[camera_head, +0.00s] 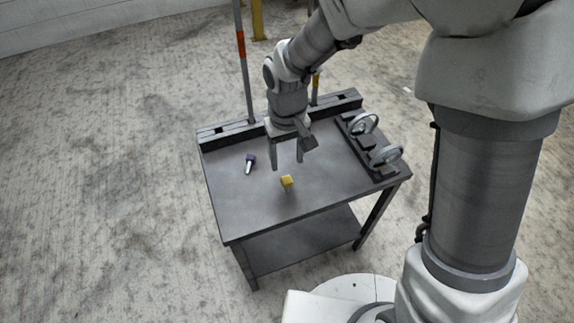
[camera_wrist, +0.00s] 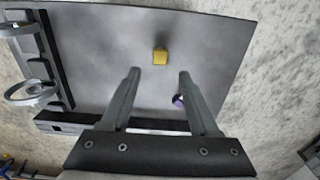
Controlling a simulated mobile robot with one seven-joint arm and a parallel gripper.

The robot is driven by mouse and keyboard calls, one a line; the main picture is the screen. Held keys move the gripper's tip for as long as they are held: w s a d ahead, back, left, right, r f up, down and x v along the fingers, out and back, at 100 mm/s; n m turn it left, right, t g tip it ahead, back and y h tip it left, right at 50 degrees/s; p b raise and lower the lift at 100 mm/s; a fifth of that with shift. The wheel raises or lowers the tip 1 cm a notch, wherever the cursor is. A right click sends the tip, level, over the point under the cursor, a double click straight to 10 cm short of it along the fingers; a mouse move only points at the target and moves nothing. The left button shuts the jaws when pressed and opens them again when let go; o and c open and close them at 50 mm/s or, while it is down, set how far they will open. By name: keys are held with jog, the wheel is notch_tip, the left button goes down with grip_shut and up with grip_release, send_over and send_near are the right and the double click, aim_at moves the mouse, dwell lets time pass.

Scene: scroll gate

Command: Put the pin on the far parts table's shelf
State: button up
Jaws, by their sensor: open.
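A yellow-headed piece (camera_head: 287,181) is on the dark grey table (camera_head: 240,205), with a thin shank hardly visible below its head. It also shows in the wrist view (camera_wrist: 160,56), just beyond the fingertips. A purple-headed piece with a pale shank (camera_head: 250,160) lies to its left on the tabletop. In the wrist view the purple head (camera_wrist: 178,100) is partly hidden behind a finger. I cannot tell which one is called the pin. My gripper (camera_head: 287,163) is open and empty, pointing down above the table, apart from both pieces. It also shows in the wrist view (camera_wrist: 158,73).
The table has a lower shelf (camera_head: 300,242) that looks empty. A black rack with two grey rings (camera_head: 364,123) stands along its right edge. A dark rail (camera_head: 225,133) runs along the back, beside a grey pole with a red band (camera_head: 241,45). The tabletop's front is clear.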

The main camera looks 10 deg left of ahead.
jog(key=shift+r+p, duration=0.35)
jog(key=shift+r, duration=1.75)
